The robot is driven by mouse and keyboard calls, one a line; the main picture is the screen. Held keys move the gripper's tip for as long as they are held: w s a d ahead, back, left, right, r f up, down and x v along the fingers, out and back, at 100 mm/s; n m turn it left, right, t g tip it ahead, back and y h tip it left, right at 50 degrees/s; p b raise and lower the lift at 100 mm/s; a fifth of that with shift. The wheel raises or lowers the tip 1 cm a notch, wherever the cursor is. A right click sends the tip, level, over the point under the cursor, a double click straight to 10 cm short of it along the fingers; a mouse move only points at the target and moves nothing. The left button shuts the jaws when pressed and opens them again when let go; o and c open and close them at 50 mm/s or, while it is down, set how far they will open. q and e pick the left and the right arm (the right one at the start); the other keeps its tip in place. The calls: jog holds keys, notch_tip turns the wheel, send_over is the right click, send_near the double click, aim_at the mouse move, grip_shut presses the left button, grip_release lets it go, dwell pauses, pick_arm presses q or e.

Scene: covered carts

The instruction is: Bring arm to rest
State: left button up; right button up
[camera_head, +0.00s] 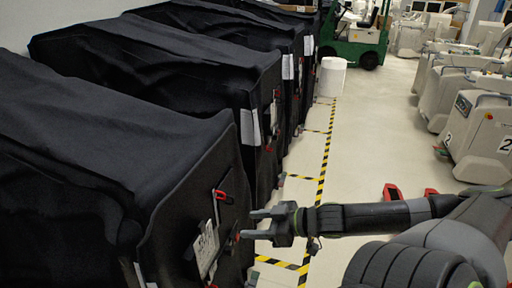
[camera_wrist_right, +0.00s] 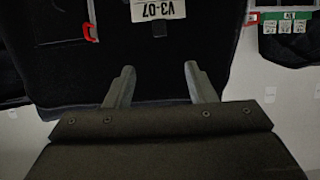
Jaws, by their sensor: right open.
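My right arm (camera_head: 365,216) comes in from the right in the head view and stretches left toward the nearest covered cart (camera_head: 190,185). My right gripper (camera_head: 254,225) is open, with its fingers pointing at the cart's end face. In the right wrist view the two fingers (camera_wrist_right: 157,88) are spread apart with nothing between them. Beyond them is the black cover with a white label (camera_wrist_right: 152,10) reading V3-07 and a red clip (camera_wrist_right: 90,32). I cannot tell whether the fingertips touch the cover. My left gripper is not in view.
More black-covered carts (camera_head: 165,65) stand in a row behind. Yellow-black tape (camera_head: 322,180) marks the floor along them. A white cylinder (camera_head: 332,77) and a green forklift (camera_head: 355,40) stand at the back. Beige machines (camera_head: 478,130) line the right side.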

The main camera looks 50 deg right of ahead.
dwell(0.6)
jog(key=s+d+f+m+g+h+b, duration=0.15)
jog(key=d+f+h, duration=0.25)
jog(key=d+f, duration=0.55)
jog(key=s+d+f+m+h+b, duration=0.3)
jog(key=d+f, duration=0.4)
jog(key=f, duration=0.6)
jog(key=s+f+g+h, duration=0.2)
jog(key=s+f, duration=0.2)
jog(key=f, duration=0.7)
jog(key=s+a+f+m+g+b, duration=0.1)
jog(key=s+a+f+g, duration=0.15)
jog(key=s+f, duration=0.4)
jog(key=s+a+f+m+g+b, duration=0.1)
jog(key=s+a+f, duration=0.25)
jog(key=f, duration=0.55)
jog(key=s+a+f+g+y+b, duration=0.1)
jog(key=s+a+f+g, duration=0.1)
jog(key=s+a+f, duration=0.4)
jog(key=s+a+f+n+g+y, duration=0.1)
jog(key=s+a+f, duration=0.4)
jog(key=a, duration=0.8)
notch_tip(320, 180, down, 2)
jog(key=shift+s+f+g+y+b, duration=0.1)
jog(key=shift+s+g+y+b, duration=0.25)
jog(key=shift+g, duration=0.35)
